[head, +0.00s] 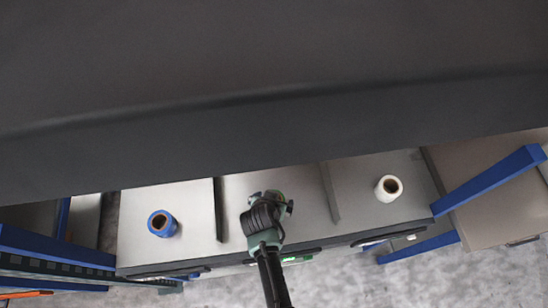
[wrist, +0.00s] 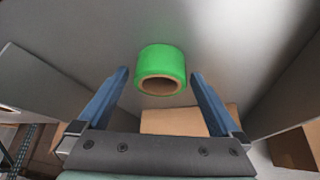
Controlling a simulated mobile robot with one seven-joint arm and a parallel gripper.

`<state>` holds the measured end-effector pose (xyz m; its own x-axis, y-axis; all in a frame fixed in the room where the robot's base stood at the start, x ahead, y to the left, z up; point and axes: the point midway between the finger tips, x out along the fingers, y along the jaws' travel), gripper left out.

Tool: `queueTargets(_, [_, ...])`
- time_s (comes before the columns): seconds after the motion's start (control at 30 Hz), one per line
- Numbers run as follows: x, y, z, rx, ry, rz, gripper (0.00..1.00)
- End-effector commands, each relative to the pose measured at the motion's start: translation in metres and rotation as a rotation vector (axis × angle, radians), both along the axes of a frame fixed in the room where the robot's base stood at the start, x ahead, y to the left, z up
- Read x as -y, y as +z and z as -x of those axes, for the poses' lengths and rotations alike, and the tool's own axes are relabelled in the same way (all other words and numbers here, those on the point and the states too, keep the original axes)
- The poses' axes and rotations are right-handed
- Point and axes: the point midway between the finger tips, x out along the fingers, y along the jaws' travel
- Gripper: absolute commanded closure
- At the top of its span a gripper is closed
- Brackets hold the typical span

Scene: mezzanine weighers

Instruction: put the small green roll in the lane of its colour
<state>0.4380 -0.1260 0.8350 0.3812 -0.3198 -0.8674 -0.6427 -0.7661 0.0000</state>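The small green roll (wrist: 161,62) shows in the wrist view, its brown core facing the camera. It is between and slightly beyond the tips of my gripper (wrist: 160,74), with a gap on each side. My gripper is open. In the head view my gripper (head: 272,197) is over the middle lane (head: 305,215) of the grey surface and hides most or all of the green roll. I cannot tell whether the roll rests on the surface.
A blue roll (head: 162,224) stands in the left lane and a white roll (head: 388,188) in the right lane. Thin upright dividers (head: 218,210) (head: 330,192) separate the lanes. Blue rails (head: 490,180) stand at the right. A large dark surface (head: 270,90) fills the top of the head view.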

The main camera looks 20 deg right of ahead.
Motion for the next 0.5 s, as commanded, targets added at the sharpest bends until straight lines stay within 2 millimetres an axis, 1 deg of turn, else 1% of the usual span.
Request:
queueTargets(0.17, [0.000, 0.001, 0.000, 0.000, 0.000, 0.000, 0.00])
queueTargets(0.3, [-0.001, 0.007, 0.002, 0.000, 0.000, 0.000, 0.00])
queueTargets(0.37, [-0.004, 0.012, 0.004, 0.001, 0.001, 0.000, 0.00])
queueTargets(0.5, [-0.011, 0.031, 0.012, 0.001, 0.000, 0.000, 0.00])
